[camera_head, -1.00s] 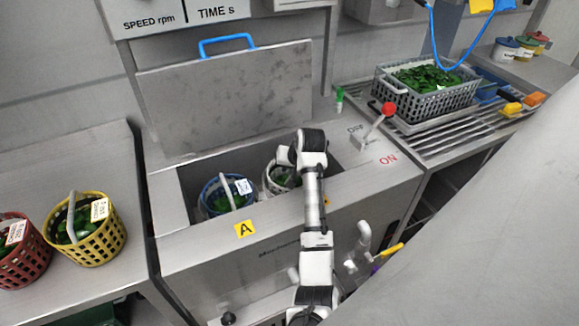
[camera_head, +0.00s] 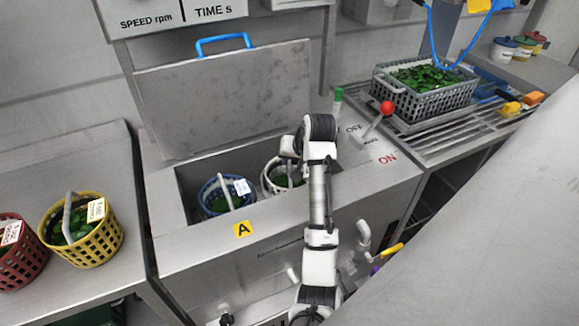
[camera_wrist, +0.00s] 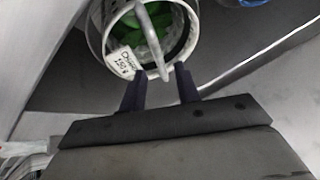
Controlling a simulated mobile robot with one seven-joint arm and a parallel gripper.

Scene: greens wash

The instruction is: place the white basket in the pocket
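The white basket (camera_head: 267,183) sits in the open well (camera_head: 187,187) of the steel washer, on the right of the blue basket (camera_head: 207,205). It holds green leaves and its handle stands up. In the wrist view the white basket (camera_wrist: 98,32) shows its rim, leaves, a paper tag and its grey handle. My gripper (camera_wrist: 160,70) is open, its two dark fingers apart near the basket's rim, with the handle's lower end seen between them. In the head view my gripper is mostly hidden behind my wrist, above the basket. The basket's underside is hidden.
The raised lid (camera_head: 225,100) stands behind the well. A red-knobbed lever (camera_head: 387,108) is close on the right of my arm. A grey crate of leaves (camera_head: 430,98) sits on the right rack. Yellow (camera_head: 95,240) and red (camera_head: 30,262) baskets stand on the left counter.

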